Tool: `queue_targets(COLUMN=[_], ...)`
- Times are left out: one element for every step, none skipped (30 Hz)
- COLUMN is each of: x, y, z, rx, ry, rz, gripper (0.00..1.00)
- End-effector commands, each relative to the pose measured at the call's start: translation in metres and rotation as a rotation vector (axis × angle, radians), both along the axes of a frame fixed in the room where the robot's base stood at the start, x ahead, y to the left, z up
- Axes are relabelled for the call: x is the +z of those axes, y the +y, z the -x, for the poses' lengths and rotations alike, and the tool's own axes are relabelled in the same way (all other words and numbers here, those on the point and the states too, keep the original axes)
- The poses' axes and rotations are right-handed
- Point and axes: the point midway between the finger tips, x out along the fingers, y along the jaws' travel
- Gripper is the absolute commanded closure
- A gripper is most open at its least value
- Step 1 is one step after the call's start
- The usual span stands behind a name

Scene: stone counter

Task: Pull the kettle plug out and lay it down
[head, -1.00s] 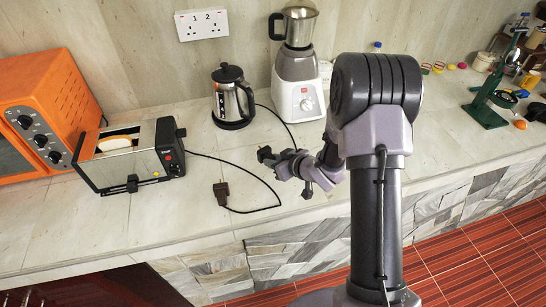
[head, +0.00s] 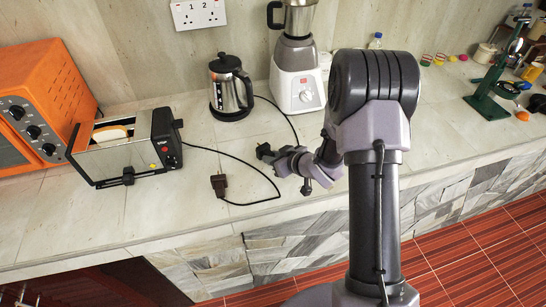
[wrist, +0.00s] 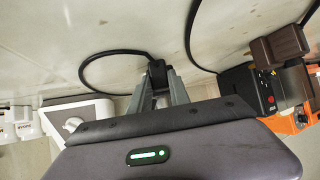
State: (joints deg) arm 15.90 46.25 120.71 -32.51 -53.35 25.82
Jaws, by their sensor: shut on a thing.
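My gripper (head: 274,153) is over the counter in front of the blender, shut on a black plug (head: 263,151). In the wrist view the plug (wrist: 157,73) sits between my fingertips (wrist: 158,86), with a black cord (wrist: 100,57) looping away from it to the left. The steel and black kettle (head: 230,90) stands upright at the back. A black cord (head: 284,117) runs from beside it towards my gripper. The white wall socket (head: 198,14) has no plug in it. I cannot tell whether the held plug touches the counter.
A toaster (head: 125,148) stands left; its cord ends in a dark brown plug (head: 219,184) lying on the counter. A white blender (head: 297,75) stands behind my gripper, an orange oven (head: 40,105) far left. Bare counter (head: 165,215) lies front left, near the edge.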

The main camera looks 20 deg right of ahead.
Motion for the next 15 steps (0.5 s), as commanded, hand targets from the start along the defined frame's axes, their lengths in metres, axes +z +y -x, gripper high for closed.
queue_targets(x=[-0.0014, -0.0018, -0.0024, -0.0029, -0.0034, -0.0039, -0.0044, -0.0048, -0.0054, -0.0059, -0.0063, -0.0069, -0.0074, -0.0078, -0.0073], y=[0.0, 0.0, 0.0, 0.0, 0.0001, 0.0, 0.0, 0.0, 0.0, 0.0, 0.0001, 0.0, 0.0001, 0.0, -0.0001], z=[0.0, -0.0001, -0.0001, -0.0001, -0.0001, -0.0001, 0.0, -0.0001, 0.0, -0.0001, -0.0001, -0.0001, -0.0001, -0.0001, -0.0001], rx=[0.0, 0.0, 0.0, 0.0, 0.0, 0.0, 0.0, 0.0, 0.0, 0.0, 0.0, 0.0, 0.0, 0.0, 0.0], ry=[0.0, 0.0, 0.0, 0.0, 0.0, 0.0, 0.0, 0.0, 0.0, 0.0, 0.0, 0.0, 0.0, 0.0, 0.0], rz=[0.0, 0.0, 0.0, 0.0, 0.0, 0.0, 0.0, 0.0, 0.0, 0.0, 0.0, 0.0, 0.0, 0.0, 0.0], gripper=[1.0, 1.0, 1.0, 1.0, 1.0, 1.0, 1.0, 1.0, 1.0, 1.0, 1.0, 1.0, 1.0, 1.0, 0.71])
